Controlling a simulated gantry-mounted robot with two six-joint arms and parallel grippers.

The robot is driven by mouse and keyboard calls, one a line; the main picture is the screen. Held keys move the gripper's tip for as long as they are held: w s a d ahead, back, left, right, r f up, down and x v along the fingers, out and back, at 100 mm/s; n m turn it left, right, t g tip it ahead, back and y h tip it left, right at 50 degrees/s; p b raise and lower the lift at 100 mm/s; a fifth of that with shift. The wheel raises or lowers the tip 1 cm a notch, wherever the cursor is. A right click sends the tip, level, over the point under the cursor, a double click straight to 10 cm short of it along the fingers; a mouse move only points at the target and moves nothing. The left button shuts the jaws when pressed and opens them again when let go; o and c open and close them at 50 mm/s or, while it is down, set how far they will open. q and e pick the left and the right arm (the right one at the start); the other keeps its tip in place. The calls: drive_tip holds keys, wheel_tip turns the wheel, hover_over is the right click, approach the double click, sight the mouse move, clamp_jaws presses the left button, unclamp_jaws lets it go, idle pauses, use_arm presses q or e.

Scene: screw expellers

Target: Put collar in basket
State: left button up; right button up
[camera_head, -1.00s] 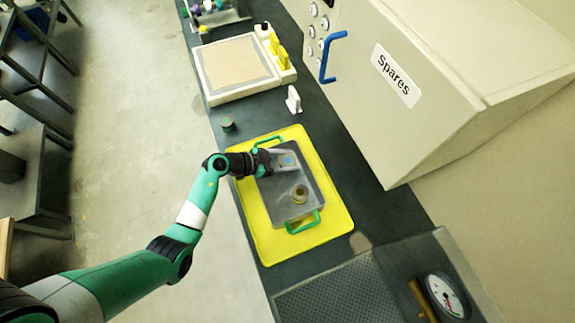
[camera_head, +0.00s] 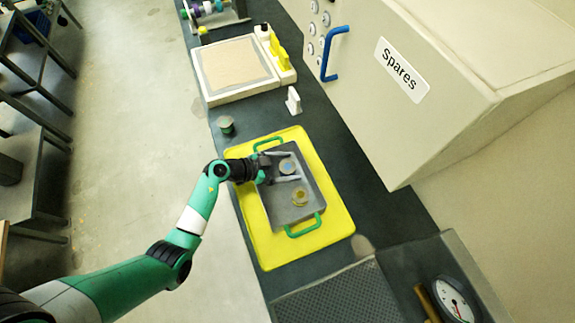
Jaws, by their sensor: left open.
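A grey basket (camera_head: 308,215) with green handles sits on a yellow mat (camera_head: 335,235). My left gripper (camera_head: 299,166) is over the far part of the basket with its two pale fingers spread open. A small round piece with a bluish top (camera_head: 287,166) shows between the fingers. A yellowish ring-shaped piece (camera_head: 300,197), which looks like a collar, is in the near part of the basket, apart from the fingers. I cannot tell whether the fingers touch the bluish piece. My right gripper is out of view.
A small green-topped cylinder (camera_head: 226,124) stands on the dark bench beyond the mat. A white block (camera_head: 293,101), a framed board (camera_head: 235,68) and a rack of coloured parts (camera_head: 212,12) are farther back. The large Spares cabinet (camera_head: 430,90) bounds the right side. A gauge (camera_head: 455,300) is at the lower right.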

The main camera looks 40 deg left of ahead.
use_arm(q)
drive_tip(key=p+v, duration=0.5)
drive_tip(key=v, duration=0.6)
drive_tip(key=shift+s+a+r, duration=0.1)
drive_tip(key=shift+s+r, duration=0.05)
drive_tip(key=shift+s, duration=0.05)
drive_tip(key=shift+s+a, duration=0.1)
drive_tip(key=shift+s, duration=0.15)
